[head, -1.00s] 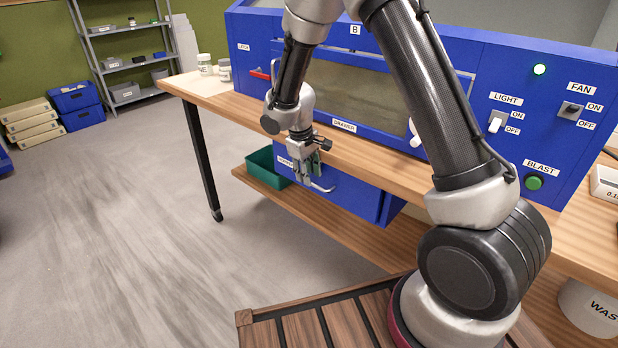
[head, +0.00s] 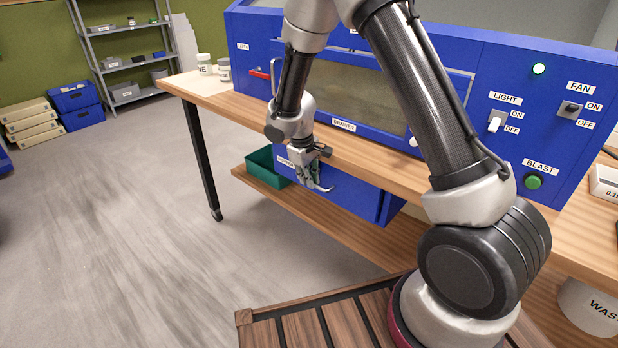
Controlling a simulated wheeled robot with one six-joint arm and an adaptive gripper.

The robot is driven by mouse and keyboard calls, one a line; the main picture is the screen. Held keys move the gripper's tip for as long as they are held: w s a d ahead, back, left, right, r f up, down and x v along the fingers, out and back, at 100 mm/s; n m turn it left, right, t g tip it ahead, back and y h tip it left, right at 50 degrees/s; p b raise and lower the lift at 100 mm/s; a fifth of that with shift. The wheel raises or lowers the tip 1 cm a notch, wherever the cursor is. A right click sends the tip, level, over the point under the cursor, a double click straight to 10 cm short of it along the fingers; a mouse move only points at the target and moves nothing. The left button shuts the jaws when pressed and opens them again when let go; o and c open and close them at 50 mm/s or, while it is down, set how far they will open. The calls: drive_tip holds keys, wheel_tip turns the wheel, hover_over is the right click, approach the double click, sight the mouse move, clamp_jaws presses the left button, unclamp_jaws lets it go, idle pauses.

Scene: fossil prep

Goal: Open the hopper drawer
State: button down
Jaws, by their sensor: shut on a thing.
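The hopper drawer (head: 352,198) is a blue front below the tabletop, with a light metal bar handle (head: 326,188) and a small white label partly hidden by my gripper. My gripper (head: 313,183) points down at the drawer front and is shut on the handle. The fingers hide much of the handle.
The blue cabinet (head: 460,100) with its window and switches stands on the wooden table (head: 190,84). A green bin (head: 262,166) sits on the lower shelf (head: 345,238), left of the drawer. The floor (head: 120,230) in front and left is clear.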

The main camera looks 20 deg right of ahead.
drive_tip(key=s+a, duration=0.7)
drive_tip(key=a, duration=0.4)
drive_tip(key=s+a, duration=0.8)
drive_tip(key=a, duration=0.3)
drive_tip(key=shift+a, duration=0.4)
drive_tip(key=c, duration=1.5)
unclamp_jaws()
drive_tip(key=shift+r, duration=0.1)
drive_tip(key=r, duration=0.4)
drive_tip(key=s+a+r, duration=0.1)
drive_tip(key=r, duration=0.2)
drive_tip(key=a+r, duration=0.1)
drive_tip(key=r, duration=0.3)
drive_tip(key=shift+s+r, duration=0.2)
drive_tip(key=shift+r, duration=0.1)
